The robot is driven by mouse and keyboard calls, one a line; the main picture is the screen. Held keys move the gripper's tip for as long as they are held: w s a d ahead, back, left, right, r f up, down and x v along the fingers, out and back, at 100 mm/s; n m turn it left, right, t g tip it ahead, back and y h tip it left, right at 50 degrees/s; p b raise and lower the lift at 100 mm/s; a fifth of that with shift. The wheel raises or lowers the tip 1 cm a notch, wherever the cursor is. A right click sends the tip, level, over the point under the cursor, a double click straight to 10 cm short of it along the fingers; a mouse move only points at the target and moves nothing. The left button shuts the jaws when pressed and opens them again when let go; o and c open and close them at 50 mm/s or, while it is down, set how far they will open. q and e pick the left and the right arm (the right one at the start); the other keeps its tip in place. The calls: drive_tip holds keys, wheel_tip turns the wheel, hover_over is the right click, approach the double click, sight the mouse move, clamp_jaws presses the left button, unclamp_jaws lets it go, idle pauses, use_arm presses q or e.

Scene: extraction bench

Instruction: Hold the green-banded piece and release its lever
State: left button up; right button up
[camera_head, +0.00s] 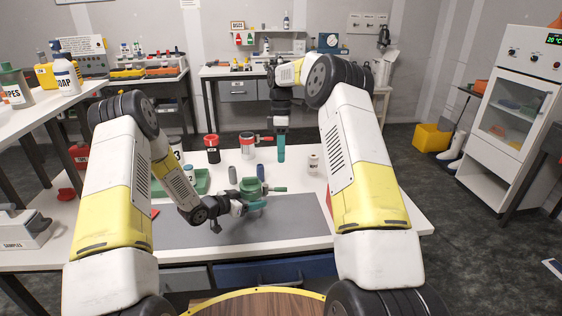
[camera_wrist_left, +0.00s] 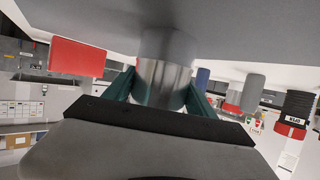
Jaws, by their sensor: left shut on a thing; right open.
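The green-banded piece (camera_head: 250,187) stands on the grey mat, with its green lever (camera_head: 276,189) pointing right. My left gripper (camera_head: 254,205) reaches in from the left, low at the near side of the piece. In the left wrist view its teal fingers (camera_wrist_left: 164,92) are shut on the piece's metallic body (camera_wrist_left: 164,76), one on each side. The lever is not clear in the wrist view. My right gripper (camera_head: 281,146) is open and empty, pointing down above the bench beyond the piece. Its fingers are seen edge-on.
A grey cylinder (camera_head: 232,175) and a blue cylinder (camera_head: 261,171) stand close behind the piece. A red-banded piece (camera_head: 247,146), a black-and-red jar (camera_head: 212,149) and a white container (camera_head: 313,162) stand farther back. A green tray (camera_head: 203,176) is left. The mat's right side (camera_head: 300,215) is clear.

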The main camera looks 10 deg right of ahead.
idle(0.3)
use_arm(q)
drive_tip(key=o, duration=1.7)
drive_tip(key=shift+a, duration=0.1)
